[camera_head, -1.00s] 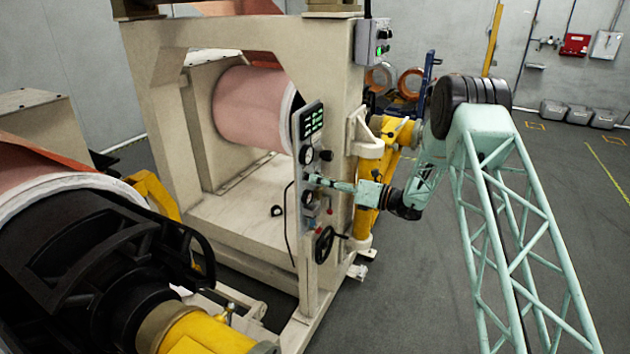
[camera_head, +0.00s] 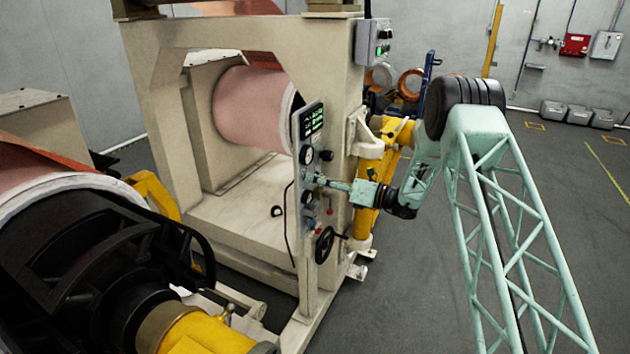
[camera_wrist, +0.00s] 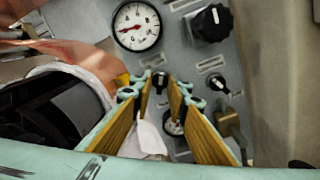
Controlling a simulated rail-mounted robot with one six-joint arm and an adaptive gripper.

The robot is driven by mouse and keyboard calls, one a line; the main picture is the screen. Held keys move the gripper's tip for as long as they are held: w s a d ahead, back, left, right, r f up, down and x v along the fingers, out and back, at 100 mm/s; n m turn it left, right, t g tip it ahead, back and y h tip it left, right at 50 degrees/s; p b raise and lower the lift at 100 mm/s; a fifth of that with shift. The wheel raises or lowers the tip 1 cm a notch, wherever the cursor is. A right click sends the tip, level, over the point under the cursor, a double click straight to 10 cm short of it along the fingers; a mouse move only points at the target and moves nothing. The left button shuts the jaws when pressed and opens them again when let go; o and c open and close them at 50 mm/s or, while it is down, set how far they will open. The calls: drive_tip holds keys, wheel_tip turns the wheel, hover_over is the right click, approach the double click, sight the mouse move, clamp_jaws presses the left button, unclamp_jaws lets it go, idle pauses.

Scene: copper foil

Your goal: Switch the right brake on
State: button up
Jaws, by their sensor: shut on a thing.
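The control panel (camera_head: 309,165) stands upright on the cream machine frame and carries gauges, knobs and small switches. My gripper (camera_head: 322,180) reaches it from the right. In the wrist view my gripper's fingertips (camera_wrist: 160,88) are on either side of a small black switch knob (camera_wrist: 159,80) and shut on it. A second small black switch knob (camera_wrist: 218,83) sits to its right, outside the fingers. The labels above both are too small to read, so I cannot tell which one is the right brake. The fingers partly hide the panel below the gripped knob.
A pressure gauge (camera_wrist: 137,26) and a large black knob (camera_wrist: 211,23) are above the switches. A black handwheel (camera_head: 325,244) sticks out below my gripper. A yellow column (camera_head: 368,180) stands close to my wrist. Copper foil rolls (camera_head: 250,108) are left of the panel.

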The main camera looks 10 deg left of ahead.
drive_tip(key=shift+n+b, duration=5.8)
drive_tip(key=shift+n, duration=0.1)
drive_tip(key=o, duration=0.5)
drive_tip(key=shift+d, duration=0.1)
